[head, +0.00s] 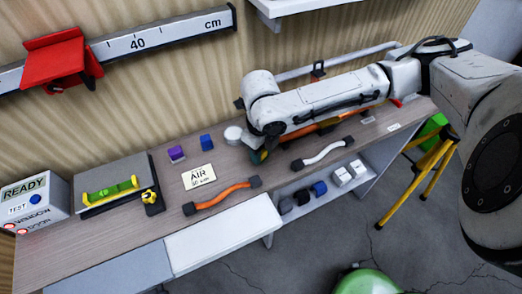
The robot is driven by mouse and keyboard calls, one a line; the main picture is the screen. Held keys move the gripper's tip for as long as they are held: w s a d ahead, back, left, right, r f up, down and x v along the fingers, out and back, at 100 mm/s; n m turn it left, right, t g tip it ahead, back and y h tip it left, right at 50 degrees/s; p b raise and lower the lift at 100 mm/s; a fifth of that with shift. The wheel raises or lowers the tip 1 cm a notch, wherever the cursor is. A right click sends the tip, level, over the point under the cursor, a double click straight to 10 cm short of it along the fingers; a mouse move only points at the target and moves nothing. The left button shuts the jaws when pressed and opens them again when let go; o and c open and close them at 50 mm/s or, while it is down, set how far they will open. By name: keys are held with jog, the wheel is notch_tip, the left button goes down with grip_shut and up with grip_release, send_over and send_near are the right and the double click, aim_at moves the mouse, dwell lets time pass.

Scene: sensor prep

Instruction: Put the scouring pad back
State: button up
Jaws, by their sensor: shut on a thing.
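My gripper (264,149) points down over the right half of the wooden bench, close above its top. It is shut on a small dark green and yellowish thing, which looks like the scouring pad (257,157). Most of the pad is hidden by the gripper and wrist. I cannot tell whether it touches the bench.
A level on a grey plate (110,190) and a READY box (37,203) stand left.

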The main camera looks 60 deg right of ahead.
jog(key=shift+f, duration=0.3)
jog(key=o, duration=1.1)
notch_tip(320, 180, up, 12)
jog(key=shift+r, duration=0.15)
